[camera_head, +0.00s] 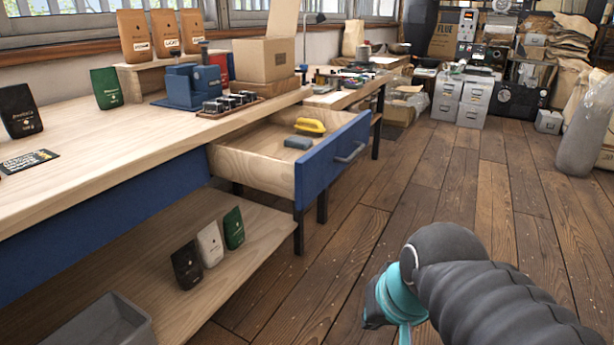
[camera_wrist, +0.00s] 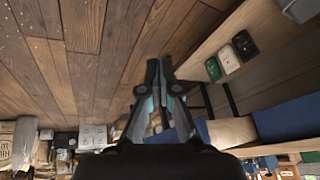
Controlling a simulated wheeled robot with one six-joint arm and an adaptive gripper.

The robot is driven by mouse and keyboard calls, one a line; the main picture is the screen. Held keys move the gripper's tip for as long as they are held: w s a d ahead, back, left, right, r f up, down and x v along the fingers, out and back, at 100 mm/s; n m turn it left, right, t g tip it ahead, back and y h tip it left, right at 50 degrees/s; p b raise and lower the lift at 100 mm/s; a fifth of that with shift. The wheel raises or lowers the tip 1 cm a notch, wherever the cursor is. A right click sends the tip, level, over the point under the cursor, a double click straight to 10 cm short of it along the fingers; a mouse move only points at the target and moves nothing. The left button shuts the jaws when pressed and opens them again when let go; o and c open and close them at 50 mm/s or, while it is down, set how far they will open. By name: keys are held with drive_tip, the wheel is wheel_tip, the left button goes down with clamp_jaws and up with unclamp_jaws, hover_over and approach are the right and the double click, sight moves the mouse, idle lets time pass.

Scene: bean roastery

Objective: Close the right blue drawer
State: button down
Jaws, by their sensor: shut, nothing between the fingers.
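The right blue drawer (camera_head: 325,165) is pulled out from the wooden workbench (camera_head: 130,165), with its blue front and metal handle (camera_head: 350,153) facing the open floor. Inside lie a yellow object (camera_head: 311,125) and a grey-blue block (camera_head: 298,142). The drawer also shows in the wrist view, where its wooden side (camera_wrist: 232,132) is right of my fingers. My gripper (camera_wrist: 159,62) is shut and empty, over the floor and apart from the drawer. In the head view my arm is at the lower right, and the fingertips are not clearly seen.
Coffee bags (camera_head: 209,243) stand on the lower shelf, near a grey bin (camera_head: 95,325). A cardboard box (camera_head: 264,60) and a blue machine (camera_head: 193,85) stand on the bench. The wooden floor (camera_head: 440,185) right of the drawer is clear. Grey cabinets (camera_head: 474,102) stand farther back.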

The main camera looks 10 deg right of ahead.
drive_tip(key=w+a+m+g+y+b, duration=0.2)
drive_tip(key=w+m+y, duration=0.2)
drive_tip(key=w+m, duration=0.25)
drive_tip(key=m+t+y+b, duration=0.5)
drive_tip(key=m+t+y, duration=0.4)
drive_tip(key=m, duration=0.8)
approach(324, 169)
drive_tip(key=shift+g+y, duration=0.4)
drive_tip(key=shift+g, duration=0.3)
drive_tip(key=x, duration=0.7)
drive_tip(key=shift+w+d, duration=0.15)
drive_tip(key=shift+w, duration=0.2)
